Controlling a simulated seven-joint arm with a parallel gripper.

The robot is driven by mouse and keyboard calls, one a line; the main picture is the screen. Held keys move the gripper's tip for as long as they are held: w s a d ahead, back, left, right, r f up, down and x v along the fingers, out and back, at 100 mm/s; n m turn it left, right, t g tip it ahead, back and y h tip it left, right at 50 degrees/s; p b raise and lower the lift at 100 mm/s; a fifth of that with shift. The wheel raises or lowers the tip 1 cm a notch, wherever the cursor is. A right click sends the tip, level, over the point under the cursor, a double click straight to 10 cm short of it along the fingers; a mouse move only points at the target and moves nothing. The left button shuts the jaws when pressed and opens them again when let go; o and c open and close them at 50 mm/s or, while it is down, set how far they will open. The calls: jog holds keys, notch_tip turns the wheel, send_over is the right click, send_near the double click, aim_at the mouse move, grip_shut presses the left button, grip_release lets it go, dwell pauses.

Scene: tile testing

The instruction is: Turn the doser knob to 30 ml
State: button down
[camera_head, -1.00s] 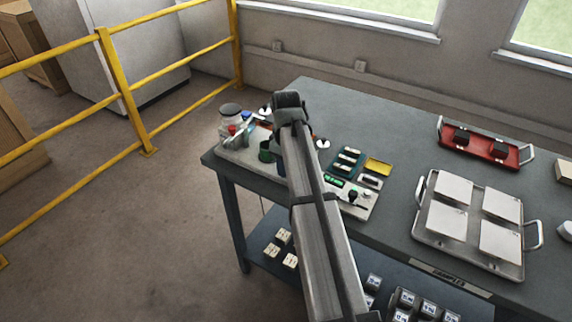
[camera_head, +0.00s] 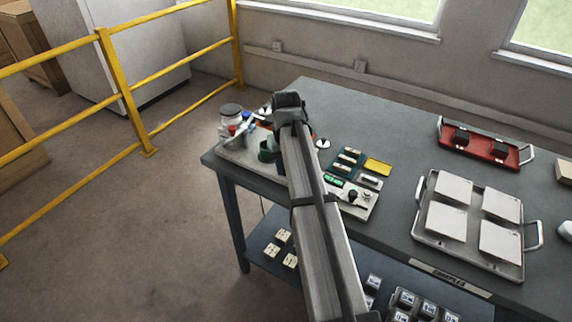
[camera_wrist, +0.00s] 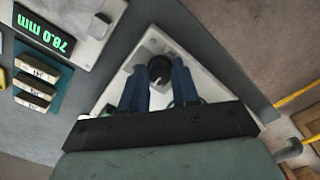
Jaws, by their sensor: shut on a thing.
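The black doser knob (camera_wrist: 159,72) stands on a pale plate (camera_wrist: 214,90) in the wrist view. My gripper (camera_wrist: 160,80) has its two blue fingers on either side of the knob and is shut on it. No scale or volume reading can be made out around the knob, so its setting cannot be told. In the head view my arm covers the knob and the fingers.
A device with a green display reading 78.0 mm (camera_wrist: 45,36) and several small blocks (camera_wrist: 36,84) lie left in the wrist view. In the head view, a red tray (camera_head: 485,148) and a metal tray of pale tiles (camera_head: 421,238) stand right. A jar (camera_head: 231,112) stands left.

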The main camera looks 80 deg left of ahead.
jog(key=m, duration=0.5)
jog(key=shift+m, duration=2.5)
jog(key=c, duration=0.8)
grip_release()
notch_tip(320, 180, up, 14)
jog(key=shift+f, duration=0.15)
